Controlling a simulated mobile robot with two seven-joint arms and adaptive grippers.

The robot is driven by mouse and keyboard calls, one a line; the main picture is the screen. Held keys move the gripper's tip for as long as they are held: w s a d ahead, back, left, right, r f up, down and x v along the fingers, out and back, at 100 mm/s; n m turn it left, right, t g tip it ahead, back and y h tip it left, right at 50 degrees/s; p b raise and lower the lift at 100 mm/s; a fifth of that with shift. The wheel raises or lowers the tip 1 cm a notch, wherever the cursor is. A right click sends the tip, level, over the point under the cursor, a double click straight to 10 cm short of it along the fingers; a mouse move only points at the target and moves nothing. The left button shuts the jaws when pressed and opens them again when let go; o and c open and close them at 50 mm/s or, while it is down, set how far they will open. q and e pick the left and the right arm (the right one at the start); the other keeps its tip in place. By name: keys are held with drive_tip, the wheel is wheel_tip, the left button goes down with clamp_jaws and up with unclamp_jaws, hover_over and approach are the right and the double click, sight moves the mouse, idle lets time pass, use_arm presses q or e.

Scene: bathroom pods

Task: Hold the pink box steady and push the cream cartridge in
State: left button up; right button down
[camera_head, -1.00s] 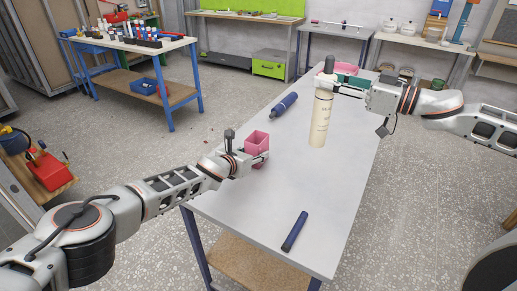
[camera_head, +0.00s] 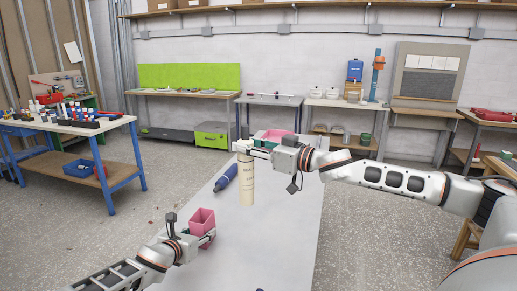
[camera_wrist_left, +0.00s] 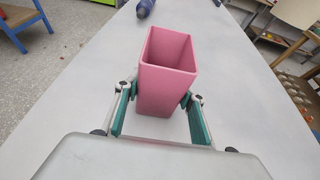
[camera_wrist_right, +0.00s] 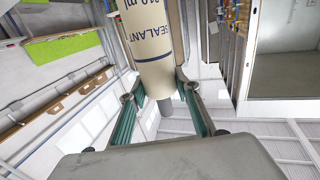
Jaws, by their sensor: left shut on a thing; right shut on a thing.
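The pink box (camera_head: 202,219) is open at the top and stands on the table (camera_head: 268,232) near its left edge. My left gripper (camera_wrist_left: 160,115) is shut on its sides, with a teal finger pad against each side. The cream cartridge (camera_head: 246,185) is upright farther back, with sealant lettering in the right wrist view (camera_wrist_right: 155,45). My right gripper (camera_head: 250,148) is shut on the cartridge near its top end. The cartridge is beyond the box and to its right, apart from it. I cannot tell whether its lower end touches the table.
A blue bottle-like tool (camera_head: 226,177) lies on the table left of the cartridge. A pink and green object (camera_head: 274,136) sits at the table's far end, partly behind my right gripper. The near tabletop beside the box is mostly clear.

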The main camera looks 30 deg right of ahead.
drive_tip(key=w+a, duration=0.8)
drive_tip(key=a, duration=0.5)
drive_tip(key=shift+m+h, duration=0.3)
drive_tip(key=shift+h, duration=0.1)
drive_tip(key=shift+s+d+f, duration=0.1)
drive_tip(key=shift+f, duration=0.95)
drive_tip(key=shift+s+d+f, duration=0.1)
drive_tip(key=shift+f, duration=0.9)
drive_tip(key=shift+a+f, duration=0.1)
drive_tip(key=shift+f, duration=2.45)
